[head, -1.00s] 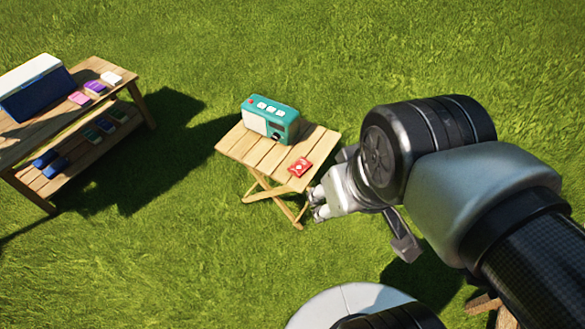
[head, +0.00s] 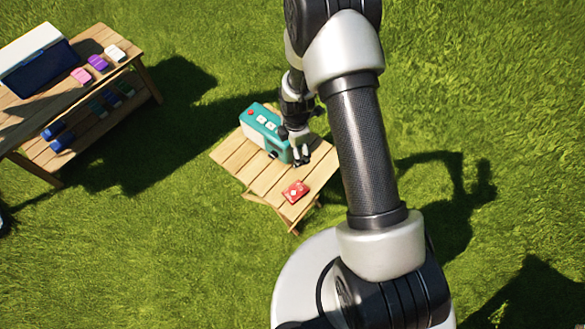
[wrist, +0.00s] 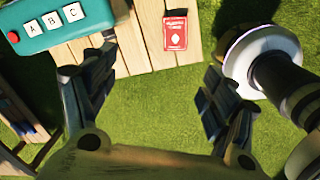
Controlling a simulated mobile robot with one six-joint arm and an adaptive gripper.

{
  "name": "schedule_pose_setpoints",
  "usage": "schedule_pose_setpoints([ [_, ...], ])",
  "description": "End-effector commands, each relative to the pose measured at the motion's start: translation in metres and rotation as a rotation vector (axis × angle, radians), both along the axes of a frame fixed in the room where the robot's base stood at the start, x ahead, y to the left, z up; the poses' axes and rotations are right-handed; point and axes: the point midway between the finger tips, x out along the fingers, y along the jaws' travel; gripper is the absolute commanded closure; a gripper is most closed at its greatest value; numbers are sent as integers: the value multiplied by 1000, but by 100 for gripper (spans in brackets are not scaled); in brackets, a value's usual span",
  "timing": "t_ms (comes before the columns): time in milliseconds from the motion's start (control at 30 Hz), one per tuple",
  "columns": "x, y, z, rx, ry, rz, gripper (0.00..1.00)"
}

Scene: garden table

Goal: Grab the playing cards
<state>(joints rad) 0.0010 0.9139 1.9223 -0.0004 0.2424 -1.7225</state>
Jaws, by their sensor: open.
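The playing cards (head: 295,191) are a small red pack with a white mark, lying flat near the front edge of the small slatted wooden table (head: 232,160). In the wrist view the pack (wrist: 175,33) lies at the top, beyond and between my fingers. My gripper (head: 301,160) is over the table beside the radio, behind the pack in the head view. In the wrist view my gripper (wrist: 150,88) has its fingers wide apart with nothing between them. The pack is apart from the fingers.
A teal and white radio (head: 264,132) stands on the same table, close to my gripper; its lettered buttons show in the wrist view. A larger bench (head: 100,125) at left holds a blue and white cooler (head: 38,62) and several small boxes. Grass surrounds both.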

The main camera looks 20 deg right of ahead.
Motion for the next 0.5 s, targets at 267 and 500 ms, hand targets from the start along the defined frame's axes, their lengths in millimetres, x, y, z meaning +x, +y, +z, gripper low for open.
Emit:
schedule_pose_setpoints([
  [267,-28,0,-86,-9,58,269,22],
  [500,-33,0,-125,-9,66,306,22],
])
